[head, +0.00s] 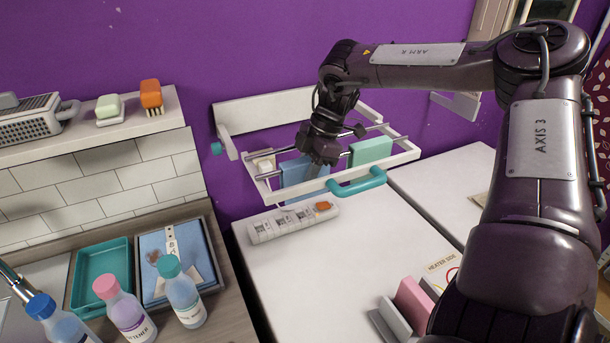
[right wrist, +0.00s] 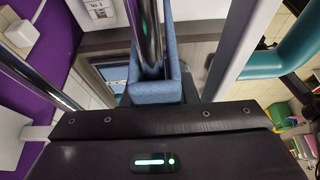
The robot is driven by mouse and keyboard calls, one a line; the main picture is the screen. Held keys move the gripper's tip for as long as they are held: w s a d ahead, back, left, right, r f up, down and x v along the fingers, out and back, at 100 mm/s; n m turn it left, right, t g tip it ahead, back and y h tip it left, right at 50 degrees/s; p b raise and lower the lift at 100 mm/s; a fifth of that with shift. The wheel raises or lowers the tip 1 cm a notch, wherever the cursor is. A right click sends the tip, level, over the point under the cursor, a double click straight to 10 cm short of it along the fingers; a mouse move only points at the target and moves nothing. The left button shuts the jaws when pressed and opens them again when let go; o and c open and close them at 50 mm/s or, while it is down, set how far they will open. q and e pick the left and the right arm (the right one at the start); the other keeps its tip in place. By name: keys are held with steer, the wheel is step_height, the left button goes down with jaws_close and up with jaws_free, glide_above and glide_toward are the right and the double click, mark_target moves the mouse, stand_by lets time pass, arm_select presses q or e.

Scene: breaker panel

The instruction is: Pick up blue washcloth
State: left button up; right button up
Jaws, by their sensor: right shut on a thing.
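The blue washcloth (head: 296,174) hangs folded over a metal rod of the wall rack, left of a green cloth (head: 371,151). My right gripper (head: 314,172) is at the right part of the washcloth and shut on it. In the right wrist view the washcloth (right wrist: 155,92) is close in front of the gripper body and still wraps the rod (right wrist: 146,35). The fingertips are mostly hidden. My left gripper is not in view.
The white rack (head: 262,185) has a teal handle (head: 358,184) at its front. A power strip (head: 292,222) lies on the white top (head: 330,270) below. Bottles and a teal tray (head: 80,288) stand at left; a pink item (head: 412,303) stands at front right.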

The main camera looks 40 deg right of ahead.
steer(key=shift+r, duration=0.55)
step_height(320, 180, up, 10)
steer(key=shift+f+b, duration=0.2)
steer(key=shift+b, duration=1)
step_height(320, 180, up, 9)
steer(key=p, duration=0.1)
steer(key=shift+r, duration=0.15)
